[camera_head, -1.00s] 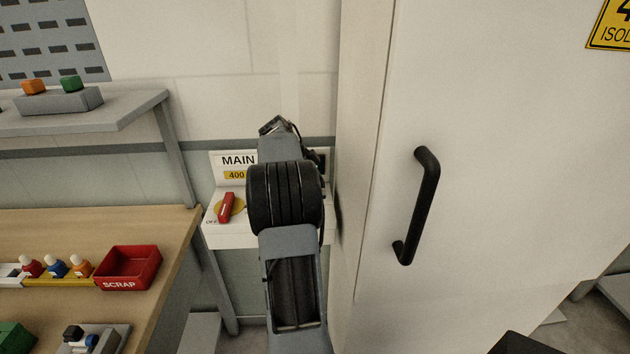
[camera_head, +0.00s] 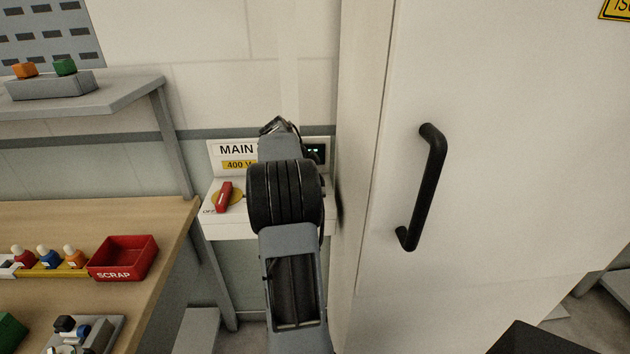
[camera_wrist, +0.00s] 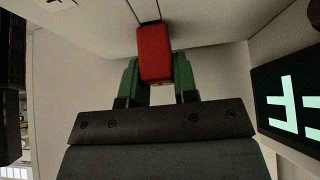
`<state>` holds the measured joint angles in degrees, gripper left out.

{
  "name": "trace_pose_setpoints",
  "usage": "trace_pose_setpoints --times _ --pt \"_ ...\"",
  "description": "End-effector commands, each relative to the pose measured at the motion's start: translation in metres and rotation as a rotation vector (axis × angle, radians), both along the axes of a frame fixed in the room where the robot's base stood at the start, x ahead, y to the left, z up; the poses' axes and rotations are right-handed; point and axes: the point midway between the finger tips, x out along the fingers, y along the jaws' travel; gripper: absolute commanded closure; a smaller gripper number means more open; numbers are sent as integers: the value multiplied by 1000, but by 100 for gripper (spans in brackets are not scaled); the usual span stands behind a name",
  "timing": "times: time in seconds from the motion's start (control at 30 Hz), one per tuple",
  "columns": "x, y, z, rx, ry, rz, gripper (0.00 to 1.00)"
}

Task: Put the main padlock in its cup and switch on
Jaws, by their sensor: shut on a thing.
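The white main switch box (camera_head: 228,229) stands against the wall under a MAIN sign (camera_head: 235,150). Its red switch handle (camera_head: 224,197) sits on a yellow disc, lower end near the OFF lettering. My gripper is hidden behind my arm in the head view. In the wrist view my gripper (camera_wrist: 158,75) has green fingers, shut on a red block-shaped body, which looks like the padlock (camera_wrist: 155,52). Its far end is close to a pale surface; I cannot tell whether they touch. I cannot make out the cup.
A dark display with lit characters (camera_wrist: 291,104) is right of my gripper. A tall white cabinet with a black handle (camera_head: 425,190) stands close on the right. On the left are a wooden bench (camera_head: 60,220) with a red SCRAP bin (camera_head: 123,272) and a grey shelf (camera_head: 120,92).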

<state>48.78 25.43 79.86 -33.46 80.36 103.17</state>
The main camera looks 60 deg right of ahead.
Motion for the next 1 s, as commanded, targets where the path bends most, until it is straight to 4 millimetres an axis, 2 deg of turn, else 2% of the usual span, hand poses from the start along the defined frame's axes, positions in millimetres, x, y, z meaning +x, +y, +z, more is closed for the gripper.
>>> trace_pose_setpoints --times 0.07,0.33,0.67,0.77,1.0 --pt "0 0 -1 -1 0 1 69" --pt "0 0 -1 0 0 0 43" --pt "3 1 4 -1 -1 1 43" --pt "9 5 14 -3 -2 2 43" --pt "31 21 56 -3 -2 3 43"
